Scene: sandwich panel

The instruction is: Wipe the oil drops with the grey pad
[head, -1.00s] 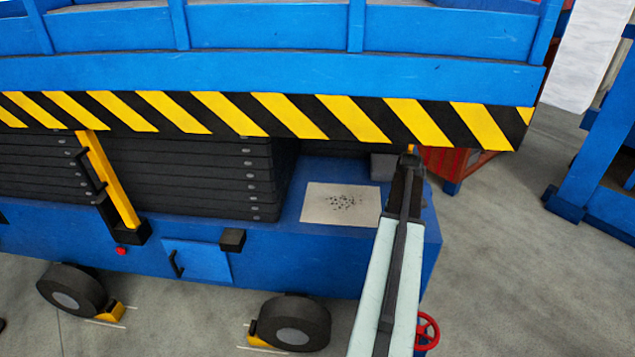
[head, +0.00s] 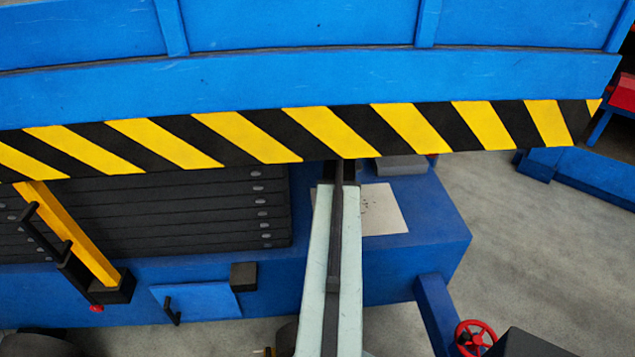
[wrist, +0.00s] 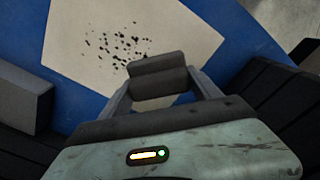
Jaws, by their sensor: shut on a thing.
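The oil drops are small dark specks on a beige sheet, grouped left of centre in the wrist view (wrist: 115,42). In the head view, a few drops (head: 364,206) show beside my arm, which hides the rest. The beige sheet (head: 388,212) lies on the blue deck, and it fills the top of the wrist view (wrist: 185,35). My gripper (wrist: 162,88) is shut on the grey pad (wrist: 157,68), in front of the drops. I cannot tell whether the pad touches the sheet. In the head view the gripper is hidden.
A blue platform with a yellow-and-black striped edge (head: 335,130) overhangs the deck (head: 440,235). A grey block (head: 402,165) sits behind the sheet; it also shows in the wrist view (wrist: 20,98). Black stacked plates (head: 180,215) stand to the left. A red handwheel (head: 474,338) is at lower right.

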